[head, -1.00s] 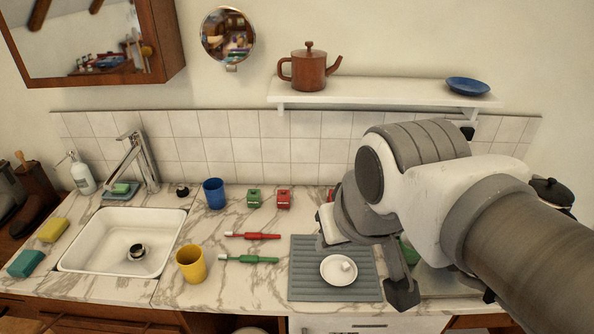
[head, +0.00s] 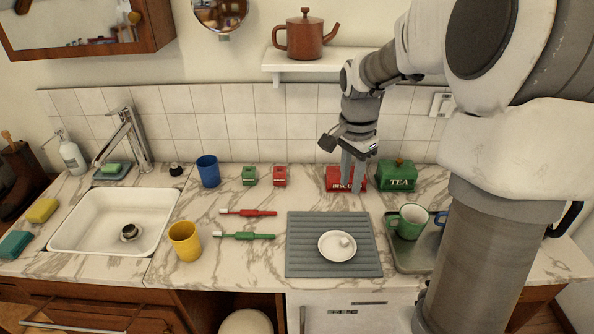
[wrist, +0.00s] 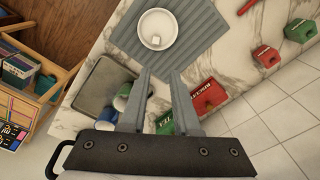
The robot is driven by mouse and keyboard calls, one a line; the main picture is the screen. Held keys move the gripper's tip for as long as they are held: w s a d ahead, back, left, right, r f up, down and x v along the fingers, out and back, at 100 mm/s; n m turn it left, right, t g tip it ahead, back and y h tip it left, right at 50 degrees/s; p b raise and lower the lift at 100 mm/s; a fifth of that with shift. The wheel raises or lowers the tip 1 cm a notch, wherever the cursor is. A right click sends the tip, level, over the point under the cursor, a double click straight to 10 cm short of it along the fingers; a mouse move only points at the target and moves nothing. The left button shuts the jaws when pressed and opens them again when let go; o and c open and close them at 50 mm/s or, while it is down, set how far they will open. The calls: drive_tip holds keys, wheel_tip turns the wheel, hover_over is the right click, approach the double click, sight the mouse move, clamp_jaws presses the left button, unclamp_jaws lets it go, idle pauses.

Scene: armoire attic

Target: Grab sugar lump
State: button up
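The sugar lump (head: 345,242) is a small white cube on a round white saucer (head: 328,255). The saucer lies on a grey ridged mat (head: 300,264) on the marble counter. In the wrist view the lump (wrist: 155,40) shows on the saucer (wrist: 146,25), beyond the fingertips. My gripper (head: 352,187) points down near the back of the counter, in front of the red biscuit tin and behind the mat. In the wrist view its two fingers (wrist: 159,72) are apart with nothing between them. It is open and clear of the lump.
Right of the mat, a green mug (head: 408,222) stands on a metal tray (head: 400,262). The red biscuit tin (head: 332,178) and green tea tin (head: 397,176) stand at the wall. Green (head: 240,236) and red (head: 243,213) toothbrushes lie left of the mat. A shelf (head: 300,60) hangs above.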

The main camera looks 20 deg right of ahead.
wheel_tip(320, 180, down, 2)
drive_tip(key=m, duration=0.1)
drive_tip(key=b, duration=0.1)
hover_over(345, 240)
drive_tip(key=shift+g+y, duration=0.3)
drive_tip(key=f, duration=1.1)
drive_tip(key=shift+a, duration=0.25)
drive_tip(key=shift+d+f+b, duration=0.2)
drive_tip(key=shift+f+b, duration=0.2)
drive_tip(key=shift+f, duration=2.75)
drive_tip(key=shift+c, duration=0.3)
clamp_jaws()
